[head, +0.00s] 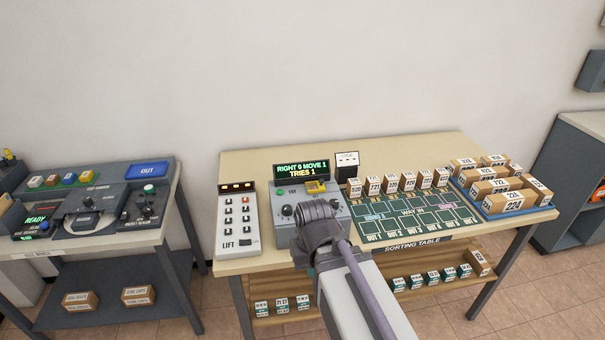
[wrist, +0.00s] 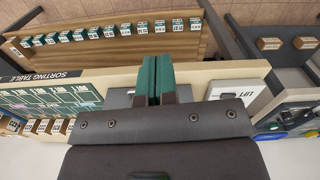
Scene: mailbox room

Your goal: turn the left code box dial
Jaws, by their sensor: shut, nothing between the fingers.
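The grey code box (head: 283,235) stands on the sorting table, with a lit display (head: 302,169) reading "RIGHT 0 MOVE 1 TRIES 1". Its left dial (head: 287,210) is a dark round knob on the sloped face; the right dial (head: 334,204) shows beside my wrist. My arm covers the lower middle of the box in the head view, and my fingers are hidden there. In the wrist view my gripper (wrist: 156,62) is shut, its green finger pads together and empty. Part of the grey box (wrist: 118,98) shows beside the fingers; no dial is visible there, so I cannot tell about contact.
The LIFT keypad (head: 238,222) stands close left of the code box. Small numbered boxes (head: 397,183) and the green sorting mat (head: 415,214) lie to the right, with a blue tray (head: 525,210) of parcels beyond. A shelf (head: 440,290) runs below the tabletop.

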